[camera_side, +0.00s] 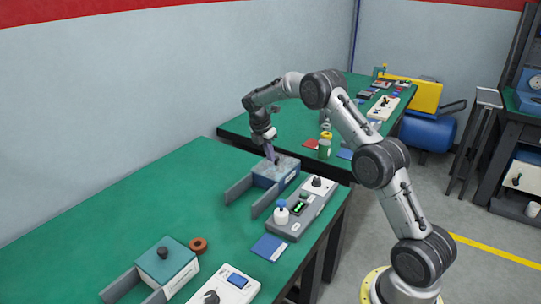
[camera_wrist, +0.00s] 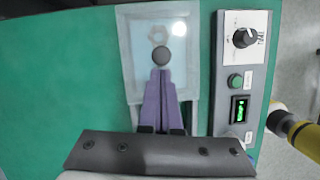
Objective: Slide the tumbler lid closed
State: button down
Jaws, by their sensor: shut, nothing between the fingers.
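A blue-grey box (camera_side: 272,179) with a grey lid (camera_side: 287,163) stands near the right edge of the green bench, two rails reaching out to its lower left. In the wrist view the pale lid (camera_wrist: 130,60) carries a dark round knob (camera_wrist: 161,56) and a pale ring-shaped mark above it. In the side view the lid lies over the box top. My gripper (camera_side: 272,158) is over the lid; its purple fingers are shut and empty. In the wrist view the fingertips (camera_wrist: 160,74) are just below the knob; I cannot tell whether they touch it. No drinking tumbler is identifiable here.
A grey control unit (camera_side: 300,208) with a dial and green display stands right beside the box. A second box with a teal lid (camera_side: 176,261), a brown ring (camera_side: 198,245) and a blue booklet (camera_side: 268,247) lie nearer the front. The bench's left side is clear.

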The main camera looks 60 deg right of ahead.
aim_at(262, 172)
jog(key=a, duration=0.3)
jog(key=shift+w+a+r, duration=0.3)
jog(key=shift+a+r, duration=0.05)
jog(key=shift+a, duration=0.05)
jog(key=a+r+t, duration=0.1)
jog(key=a+r, duration=0.2)
jog(key=r, duration=0.6)
jog(key=a+r+t, duration=0.1)
jog(key=a+r, duration=0.1)
jog(key=r, duration=0.6)
jog(key=s+a+r+m+t, duration=0.1)
jog(key=s+a+r, duration=0.45)
jog(key=s, duration=0.25)
jog(key=s+a+r+m+t, duration=0.1)
jog(key=s+a+r+t, duration=0.1)
jog(key=s+a+r, duration=0.45)
jog(key=s+a+f+m+t+y, duration=0.1)
jog(key=s+a+f+m, duration=0.1)
jog(key=s, duration=0.5)
jog(key=s+a+f+m+y, duration=0.1)
jog(key=s+a+m, duration=0.15)
jog(key=s, duration=0.45)
jog(key=s+a+f+m+y, duration=0.1)
jog(key=s+a+f+m, duration=0.1)
jog(key=s+f+m, duration=0.5)
jog(key=shift+f+m+y, duration=0.3)
jog(key=shift+f+m, duration=1.05)
jog(key=shift+f, duration=0.1)
